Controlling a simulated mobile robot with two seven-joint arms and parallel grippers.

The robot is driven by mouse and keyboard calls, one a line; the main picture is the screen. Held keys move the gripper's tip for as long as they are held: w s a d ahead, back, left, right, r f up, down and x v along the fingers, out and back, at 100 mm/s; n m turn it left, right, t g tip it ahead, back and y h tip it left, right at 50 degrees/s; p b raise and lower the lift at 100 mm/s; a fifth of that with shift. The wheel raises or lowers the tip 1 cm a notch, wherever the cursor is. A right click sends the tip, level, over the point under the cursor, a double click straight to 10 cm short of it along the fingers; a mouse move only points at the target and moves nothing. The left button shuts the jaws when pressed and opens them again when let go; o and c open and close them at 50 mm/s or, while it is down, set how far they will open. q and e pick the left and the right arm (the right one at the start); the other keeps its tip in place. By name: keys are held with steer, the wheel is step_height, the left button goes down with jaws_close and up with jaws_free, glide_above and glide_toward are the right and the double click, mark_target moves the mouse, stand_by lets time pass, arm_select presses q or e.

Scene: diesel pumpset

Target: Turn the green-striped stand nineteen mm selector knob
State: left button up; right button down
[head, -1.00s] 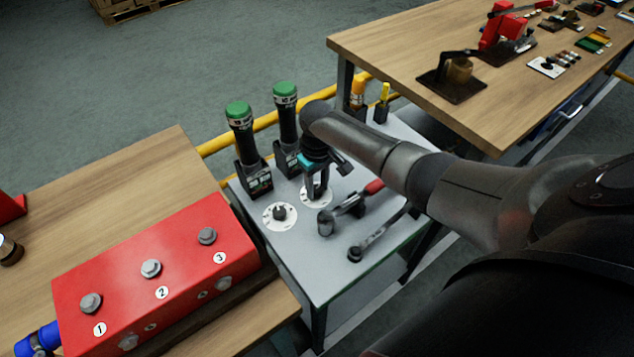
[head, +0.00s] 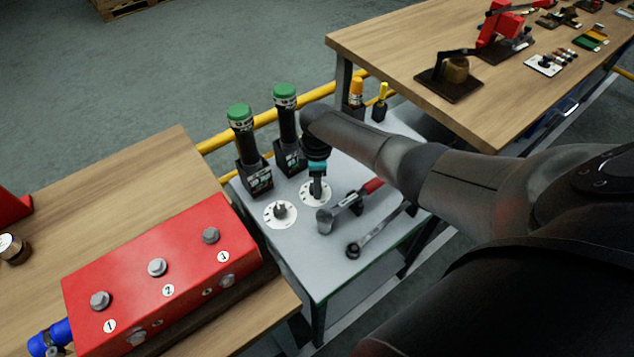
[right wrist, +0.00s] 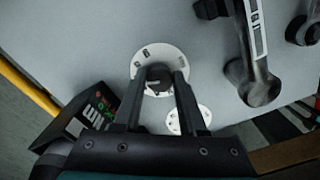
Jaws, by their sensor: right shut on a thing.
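My right gripper (head: 318,188) points down at the far white dial (head: 305,194) on the grey table, in front of a green-capped tool in a dark stand (head: 290,157). In the right wrist view the gripper (right wrist: 158,88) is shut on the dark selector knob (right wrist: 157,75), with a finger on each side, at the centre of that dial (right wrist: 175,58). In the head view the fingers mostly hide this knob. A second, similar knob (head: 280,210) stands free on the nearer dial. I cannot make out a green stripe on either stand. My left gripper is not in view.
Another green-capped tool in a stand (head: 253,177) stands to the left. A red block with bolts (head: 165,270) is on the wooden bench at left.

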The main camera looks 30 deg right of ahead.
steer(key=n, duration=0.3)
steer(key=shift+w+n, duration=0.1)
steer(key=shift+n, duration=0.3)
steer(key=shift+n+b, duration=0.35)
steer(key=shift+n, duration=1.55)
steer(key=shift+c, duration=2.3)
jaws_free()
steer(key=shift+r, duration=0.55)
step_height(320, 180, up, 14)
steer(key=p, duration=0.3)
steer(key=shift+p, duration=0.4)
